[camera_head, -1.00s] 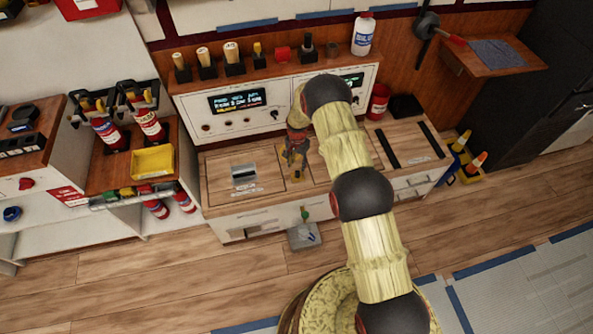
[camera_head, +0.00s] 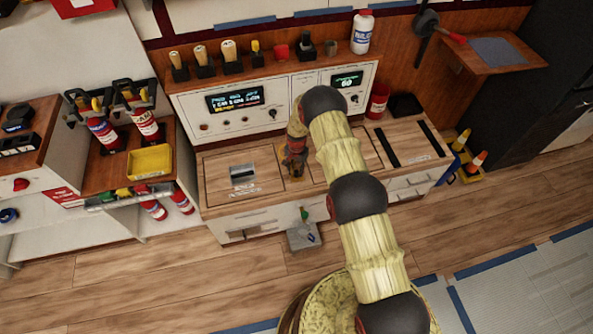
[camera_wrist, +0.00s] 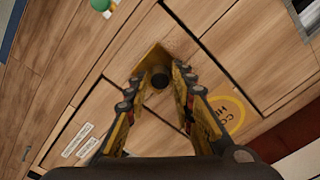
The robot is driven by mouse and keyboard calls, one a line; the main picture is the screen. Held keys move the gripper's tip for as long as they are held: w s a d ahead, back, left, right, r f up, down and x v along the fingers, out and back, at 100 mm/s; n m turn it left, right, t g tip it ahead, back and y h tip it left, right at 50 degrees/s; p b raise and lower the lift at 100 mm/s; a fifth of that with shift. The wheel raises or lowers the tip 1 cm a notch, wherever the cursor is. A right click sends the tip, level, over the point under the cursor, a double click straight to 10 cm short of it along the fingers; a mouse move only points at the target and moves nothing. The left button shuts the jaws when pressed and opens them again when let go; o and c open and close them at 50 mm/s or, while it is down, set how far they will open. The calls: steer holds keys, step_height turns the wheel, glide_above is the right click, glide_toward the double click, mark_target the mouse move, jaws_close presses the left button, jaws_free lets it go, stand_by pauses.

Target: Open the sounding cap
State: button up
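My gripper (camera_wrist: 157,80) points down at the wooden counter (camera_wrist: 75,65), with its two fingers apart. A small dark round knob (camera_wrist: 160,79) on a yellow-brown angular piece (camera_wrist: 153,56) shows between the fingertips, with a narrow gap on either side; it may be the sounding cap. I cannot tell whether either finger touches the yellow piece. A yellow ring marking with lettering (camera_wrist: 228,116) lies on the wood right of the fingers. In the head view my gripper (camera_head: 293,172) is low over the counter's middle, and my arm partly hides that area.
A metal-topped recess (camera_head: 243,174) is left of my gripper on the counter. A white control panel (camera_head: 240,115) with screens rises behind. Black slots (camera_head: 387,147) and a red can (camera_head: 377,101) are to the right. A grey box (camera_head: 303,236) with a green knob stands below the counter front.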

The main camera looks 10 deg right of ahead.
jaws_close()
steer(key=shift+w, duration=0.1)
stand_by(0.5)
